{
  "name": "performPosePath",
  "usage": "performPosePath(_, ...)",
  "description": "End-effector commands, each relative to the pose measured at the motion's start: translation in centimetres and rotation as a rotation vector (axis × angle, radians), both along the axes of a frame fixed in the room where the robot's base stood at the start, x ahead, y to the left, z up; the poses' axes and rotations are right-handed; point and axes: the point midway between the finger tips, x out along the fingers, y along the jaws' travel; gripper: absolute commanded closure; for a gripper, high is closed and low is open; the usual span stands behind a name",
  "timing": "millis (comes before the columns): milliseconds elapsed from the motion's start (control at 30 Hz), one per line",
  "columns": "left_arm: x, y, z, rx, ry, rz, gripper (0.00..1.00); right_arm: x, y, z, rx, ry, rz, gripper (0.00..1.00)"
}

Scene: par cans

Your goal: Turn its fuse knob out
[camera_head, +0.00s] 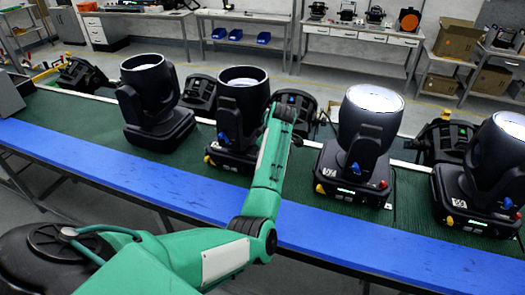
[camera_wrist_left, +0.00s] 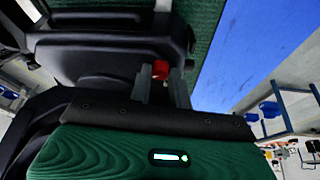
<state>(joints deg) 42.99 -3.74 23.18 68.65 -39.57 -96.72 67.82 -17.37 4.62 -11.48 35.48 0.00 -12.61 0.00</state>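Four black par cans stand in a row on the green bench. My left arm reaches over the blue front strip to the right side of the second can from the left (camera_head: 240,100); the arm hides that side of its base. In the left wrist view a red knob (camera_wrist_left: 160,70) sits on the can's black base. My left gripper (camera_wrist_left: 161,82) has its two grey fingers on either side of the knob, with narrow gaps seeming to show. Contact cannot be made out. The third can (camera_head: 370,120) shows a similar red knob (camera_head: 383,184) at its base. My right gripper is out of view.
The other cans are the leftmost (camera_head: 152,95) and the rightmost (camera_head: 492,165). Darker fixtures stand behind the row. The blue strip (camera_head: 370,245) is bare. Shelves, tables with blue bins (camera_head: 219,33) and cardboard boxes (camera_head: 458,38) stand at the back.

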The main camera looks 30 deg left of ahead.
Motion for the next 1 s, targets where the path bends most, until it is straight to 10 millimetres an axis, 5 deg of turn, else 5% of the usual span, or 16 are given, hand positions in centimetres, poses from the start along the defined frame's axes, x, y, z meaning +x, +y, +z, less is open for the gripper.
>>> performPosePath(467,-0.1,0.0,0.3,0.000,-0.001,-0.095,1.00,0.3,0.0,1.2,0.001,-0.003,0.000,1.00)
performPosePath(1000,-0.5,0.2,0.2,0.001,0.000,-0.559,1.00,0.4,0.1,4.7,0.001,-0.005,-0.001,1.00)
